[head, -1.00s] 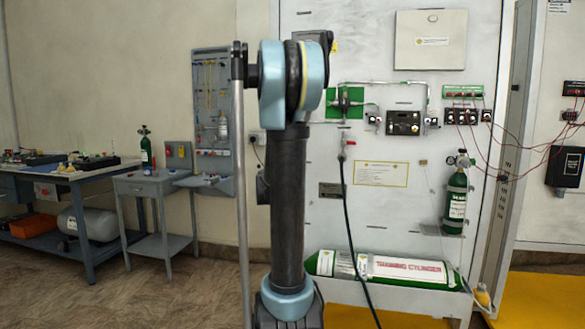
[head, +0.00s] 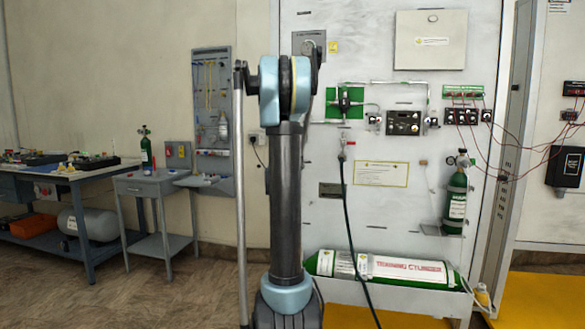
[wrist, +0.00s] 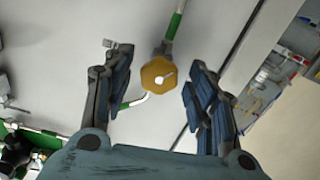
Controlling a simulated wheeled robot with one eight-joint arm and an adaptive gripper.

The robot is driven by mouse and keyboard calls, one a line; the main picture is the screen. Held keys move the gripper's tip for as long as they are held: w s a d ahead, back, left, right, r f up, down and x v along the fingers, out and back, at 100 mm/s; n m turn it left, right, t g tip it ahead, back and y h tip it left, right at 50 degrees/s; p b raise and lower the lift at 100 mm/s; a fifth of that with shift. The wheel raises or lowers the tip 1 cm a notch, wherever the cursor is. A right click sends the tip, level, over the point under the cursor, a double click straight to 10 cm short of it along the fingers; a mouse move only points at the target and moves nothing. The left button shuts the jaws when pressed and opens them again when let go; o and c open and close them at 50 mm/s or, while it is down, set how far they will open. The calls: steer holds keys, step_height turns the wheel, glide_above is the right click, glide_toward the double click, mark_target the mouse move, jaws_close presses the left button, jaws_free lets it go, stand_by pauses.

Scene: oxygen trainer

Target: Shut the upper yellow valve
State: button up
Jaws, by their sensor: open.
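My gripper (wrist: 155,62) is open, with one dark finger on each side of the knob and visible gaps between. The knob lies between the fingers in the picture; how far off it is in depth I cannot tell. In the head view my arm stands in front of the panel, and neither this valve nor my gripper can be made out there.
The white panel (head: 400,250) carries a green-backed black valve (head: 344,103), a gauge box (head: 403,122) and a dark hose. A green training cylinder (head: 400,270) lies low, beside a small yellowish fitting (head: 482,295). A workbench (head: 75,180) and small table (head: 150,187) stand left.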

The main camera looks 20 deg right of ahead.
steer(key=c, duration=1)
steer(key=shift+c, duration=0.2)
steer(key=shift+m, duration=0.4)
steer(key=shift+s+f+m, duration=0.1)
steer(key=shift+m, duration=6.75)
steer(key=shift+s+f+m, duration=0.1)
steer(key=shift+m, duration=6.75)
steer(key=shift+w, duration=0.1)
